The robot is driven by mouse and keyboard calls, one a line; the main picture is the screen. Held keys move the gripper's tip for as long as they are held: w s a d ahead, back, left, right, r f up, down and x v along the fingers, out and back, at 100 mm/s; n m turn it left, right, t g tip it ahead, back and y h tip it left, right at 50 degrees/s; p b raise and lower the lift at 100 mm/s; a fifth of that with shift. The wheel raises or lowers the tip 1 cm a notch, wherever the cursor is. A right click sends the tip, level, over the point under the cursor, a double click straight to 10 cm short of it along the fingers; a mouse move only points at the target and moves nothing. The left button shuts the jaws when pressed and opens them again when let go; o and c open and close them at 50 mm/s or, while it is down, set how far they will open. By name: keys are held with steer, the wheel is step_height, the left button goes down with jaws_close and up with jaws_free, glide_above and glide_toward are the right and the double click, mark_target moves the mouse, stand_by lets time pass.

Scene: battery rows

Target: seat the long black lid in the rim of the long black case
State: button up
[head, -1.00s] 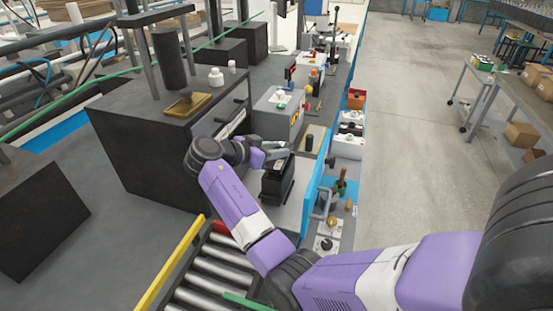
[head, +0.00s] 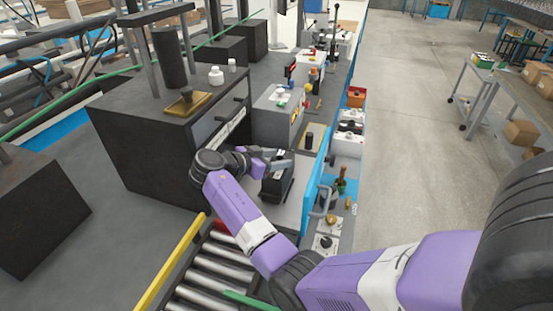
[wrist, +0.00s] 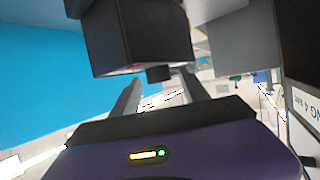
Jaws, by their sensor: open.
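The long black case (head: 277,188) stands upright on the grey bench in the head view, just in front of the blue panel. My gripper (head: 283,160) is at its upper end and partly covers it. In the wrist view, a black box-like body (wrist: 140,42), which looks like the case, fills the upper middle. A small dark block (wrist: 159,74) shows at its lower edge, between the fingers of my gripper (wrist: 160,82). The fingers are apart and hold nothing that I can make out. I cannot tell the long black lid apart from the case.
A blue panel (head: 317,190) stands close on the right. A dark machine block (head: 165,145) stands close on the left. A roller conveyor (head: 215,270) with a yellow rail is in front. A grey box (head: 275,115) with small items stands behind.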

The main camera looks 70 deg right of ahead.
steer(key=b+v, duration=0.2)
steer(key=v, duration=0.5)
steer(key=shift+a, duration=0.25)
steer(key=shift+r, duration=0.15)
